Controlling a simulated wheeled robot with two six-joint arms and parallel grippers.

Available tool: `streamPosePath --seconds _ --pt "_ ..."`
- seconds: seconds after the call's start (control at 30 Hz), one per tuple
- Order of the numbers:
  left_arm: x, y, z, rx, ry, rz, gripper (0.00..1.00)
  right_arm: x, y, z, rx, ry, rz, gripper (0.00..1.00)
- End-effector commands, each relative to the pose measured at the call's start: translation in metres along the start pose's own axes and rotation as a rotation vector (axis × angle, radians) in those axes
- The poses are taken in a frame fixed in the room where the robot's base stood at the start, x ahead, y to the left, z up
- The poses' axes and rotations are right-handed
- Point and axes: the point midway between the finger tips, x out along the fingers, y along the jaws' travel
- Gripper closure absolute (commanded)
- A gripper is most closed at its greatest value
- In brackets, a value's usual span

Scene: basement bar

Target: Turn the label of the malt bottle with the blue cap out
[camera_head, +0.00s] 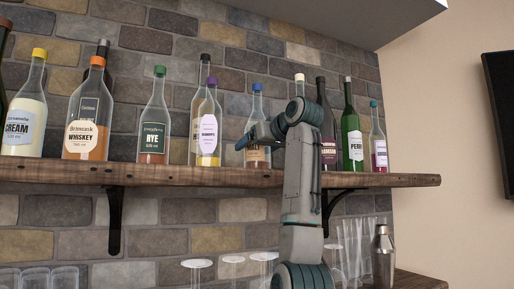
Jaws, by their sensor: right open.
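The malt bottle with the blue cap (257,106) stands upright on the wooden shelf (160,176), right of the purple-capped bottle. It is clear glass with amber liquid low down. My right arm rises in front of the shelf, and my right gripper (246,141) is open at the bottle's middle height. It overlaps the bottle in the picture; I cannot tell whether it touches. The gripper covers the bottle's middle, so how the label faces is hard to tell. My left gripper is not in view.
Left of the malt bottle are the purple-capped bottle (208,130) and the green-capped rye bottle (154,120). To the right, behind my arm, stand several bottles, including a green one (351,125). Upturned glasses (197,264) and a metal shaker (383,258) are below the shelf.

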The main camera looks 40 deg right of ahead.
Motion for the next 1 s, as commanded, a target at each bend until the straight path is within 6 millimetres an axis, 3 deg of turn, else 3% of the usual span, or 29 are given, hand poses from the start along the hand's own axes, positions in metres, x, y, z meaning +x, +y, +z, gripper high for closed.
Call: streamPosePath --seconds 0.6,1.0 --pt "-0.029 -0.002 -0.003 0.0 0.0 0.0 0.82 0.0 -0.001 -0.002 0.127 0.0 0.5 0.18" --pt "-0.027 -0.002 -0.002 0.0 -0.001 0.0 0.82 0.0 0.0 0.001 0.136 0.0 0.532 0.18"
